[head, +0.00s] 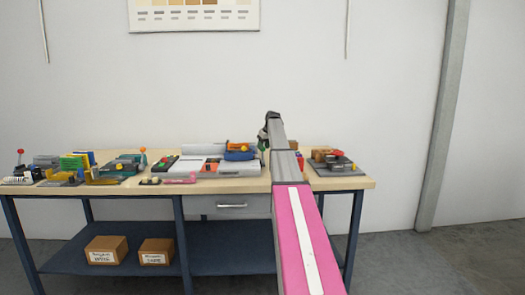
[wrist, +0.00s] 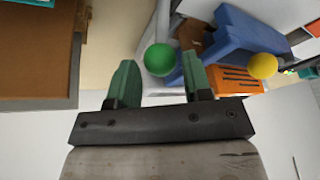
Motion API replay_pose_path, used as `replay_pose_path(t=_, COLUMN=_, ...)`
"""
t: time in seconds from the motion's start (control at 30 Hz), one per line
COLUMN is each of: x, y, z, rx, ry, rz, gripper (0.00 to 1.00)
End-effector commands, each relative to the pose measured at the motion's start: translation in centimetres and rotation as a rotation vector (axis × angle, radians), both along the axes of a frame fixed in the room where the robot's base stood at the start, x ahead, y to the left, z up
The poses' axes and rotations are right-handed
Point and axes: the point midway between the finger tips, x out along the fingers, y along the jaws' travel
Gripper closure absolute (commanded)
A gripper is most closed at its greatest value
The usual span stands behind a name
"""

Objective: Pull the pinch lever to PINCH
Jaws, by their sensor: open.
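A green ball knob (wrist: 159,59) shows in the wrist view between the tips of my gripper (wrist: 157,68). The two green fingers are apart, one on each side of the knob, and the jaws are open. Whether a finger touches it I cannot tell. A yellow ball knob (wrist: 262,66) is to the right, by a blue part (wrist: 235,40) and an orange block (wrist: 235,79). No PINCH label is readable, so which knob is on the pinch lever is unclear. In the head view my arm hides most of this spot; the blue part (head: 238,155) shows left of it.
The wooden bench (head: 225,186) carries several devices. A red-knobbed device (head: 20,165) stands far left, and a dark board with blocks (head: 334,165) is right of my arm. Two cardboard boxes (head: 107,249) sit on the lower shelf (head: 225,262). A brown surface (wrist: 38,55) is at left in the wrist view.

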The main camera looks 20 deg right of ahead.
Motion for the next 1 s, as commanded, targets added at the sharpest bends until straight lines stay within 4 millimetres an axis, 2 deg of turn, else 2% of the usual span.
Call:
replay_pose_path(t=0.23, x=0.8, y=0.4, z=-2.0, rx=0.000, ry=0.000, rz=0.000, gripper=0.55)
replay_pose_path(t=0.57, x=0.9, y=0.4, z=-2.2, rx=-0.001, ry=-0.001, rz=0.000, gripper=0.55)
replay_pose_path(t=0.7, x=0.9, y=0.5, z=-2.2, rx=-0.001, ry=-0.001, rz=0.000, gripper=1.00)
replay_pose_path(t=1.0, x=0.5, y=0.6, z=-2.1, rx=-0.008, ry=-0.028, rz=0.000, gripper=1.00)
